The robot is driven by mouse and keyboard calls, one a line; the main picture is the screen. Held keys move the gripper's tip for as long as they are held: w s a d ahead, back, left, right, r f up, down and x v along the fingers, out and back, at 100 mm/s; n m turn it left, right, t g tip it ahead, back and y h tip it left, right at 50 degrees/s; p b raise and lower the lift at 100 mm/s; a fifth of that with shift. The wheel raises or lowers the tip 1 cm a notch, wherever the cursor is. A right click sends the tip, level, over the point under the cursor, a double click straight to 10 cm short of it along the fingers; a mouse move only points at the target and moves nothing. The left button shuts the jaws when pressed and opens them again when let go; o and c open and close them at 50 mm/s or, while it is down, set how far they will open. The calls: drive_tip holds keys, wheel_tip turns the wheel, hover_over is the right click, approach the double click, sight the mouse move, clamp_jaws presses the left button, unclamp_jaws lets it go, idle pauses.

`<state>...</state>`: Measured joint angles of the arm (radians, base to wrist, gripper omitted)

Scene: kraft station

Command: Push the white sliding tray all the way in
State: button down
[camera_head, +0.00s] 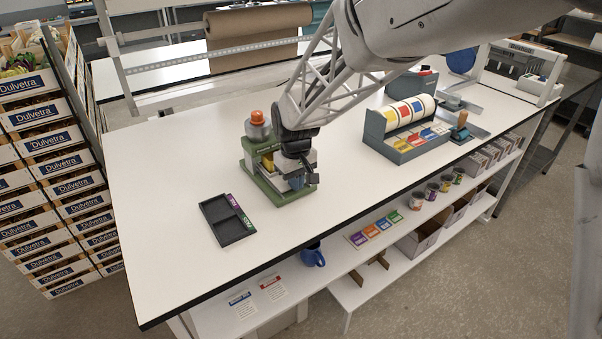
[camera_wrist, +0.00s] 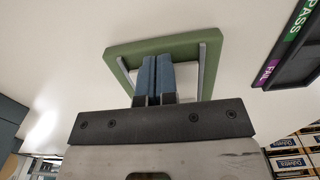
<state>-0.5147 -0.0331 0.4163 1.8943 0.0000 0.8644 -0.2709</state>
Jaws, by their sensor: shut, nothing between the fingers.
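The green device (camera_head: 270,178), with an orange knob (camera_head: 257,117) on top, stands on the white bench. My gripper (camera_head: 301,177) is at its right front side and covers part of it. A pale part, perhaps the white tray (camera_head: 281,158), shows beside the gripper inside the device; how far it sticks out I cannot tell. In the wrist view my gripper (camera_wrist: 157,62) has its two blue fingers together, with nothing between them. They reach into the device's green frame (camera_wrist: 190,42), between grey rails. Whether they touch the tray is hidden.
A black two-part tray (camera_head: 229,221) with FAIL and PASS labels lies to the left; it also shows in the wrist view (camera_wrist: 295,62). A grey label dispenser (camera_head: 396,146) stands to the right. The bench's front left is clear.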

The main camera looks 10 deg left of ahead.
drive_tip(key=shift+w+a, duration=0.9)
idle(0.7)
drive_tip(key=shift+s+d, duration=0.3)
idle(0.8)
drive_tip(key=shift+r, duration=0.1)
drive_tip(key=shift+r, duration=3.4)
